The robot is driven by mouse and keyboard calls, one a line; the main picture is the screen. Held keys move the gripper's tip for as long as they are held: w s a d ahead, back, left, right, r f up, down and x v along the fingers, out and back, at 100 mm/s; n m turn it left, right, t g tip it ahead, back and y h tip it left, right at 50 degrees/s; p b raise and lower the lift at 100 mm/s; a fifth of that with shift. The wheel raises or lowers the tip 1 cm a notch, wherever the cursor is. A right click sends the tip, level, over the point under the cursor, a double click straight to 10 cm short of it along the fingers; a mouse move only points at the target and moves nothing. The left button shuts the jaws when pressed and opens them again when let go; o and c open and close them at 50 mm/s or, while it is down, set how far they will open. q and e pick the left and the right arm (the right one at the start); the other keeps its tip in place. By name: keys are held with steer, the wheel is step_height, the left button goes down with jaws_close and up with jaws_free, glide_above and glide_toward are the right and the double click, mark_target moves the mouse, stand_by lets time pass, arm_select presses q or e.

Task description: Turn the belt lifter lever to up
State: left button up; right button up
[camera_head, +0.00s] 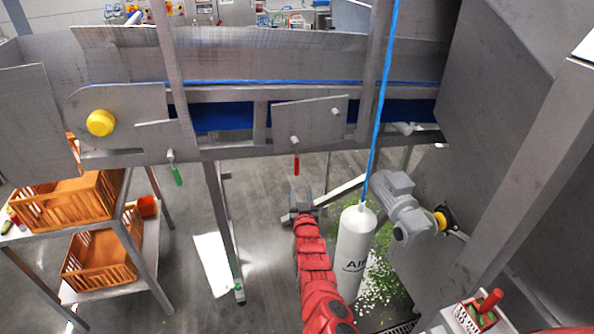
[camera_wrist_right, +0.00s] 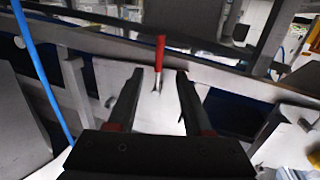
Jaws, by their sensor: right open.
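A lever with a red handle (camera_head: 296,164) hangs down below a grey plate (camera_head: 310,120) on the conveyor's side. A second lever with a green handle (camera_head: 177,175) hangs down further left. No label is readable on either. My right gripper (camera_head: 304,198) is open and empty below the red lever, apart from it in the head view. In the right wrist view, the red lever (camera_wrist_right: 160,52) shows beyond the two open fingertips (camera_wrist_right: 159,76), lined up with the gap between them. That view looks inverted, with the handle pointing up. My left gripper is out of view.
A white air cylinder (camera_head: 353,255) with a blue hose (camera_head: 379,110) stands right of my right arm, beside a grey motor (camera_head: 402,205). Orange crates (camera_head: 105,262) sit on a rack at left. A conveyor leg (camera_head: 223,230) stands left of the arm.

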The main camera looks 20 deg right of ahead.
mark_target(297, 166)
steer(key=w+b, duration=0.3)
steer(key=w, duration=0.1)
steer(key=w+d+b, duration=0.1)
steer(key=w+b, duration=0.3)
steer(key=w+d+b, duration=0.1)
steer(key=w+b, duration=0.2)
steer(key=w, duration=0.1)
steer(key=shift+d+r+b, duration=0.15)
steer(key=shift+d+b, duration=0.05)
steer(key=shift+b, duration=0.15)
steer(key=shift+w+r, duration=0.1)
steer(key=shift+w, duration=0.2)
steer(key=shift+w+r+b, duration=0.3)
steer(key=shift+r+b, duration=0.05)
steer(key=shift+b, duration=0.15)
steer(key=shift+c, duration=0.3)
steer(key=shift+a, duration=0.1)
jaws_close()
stand_by(0.4)
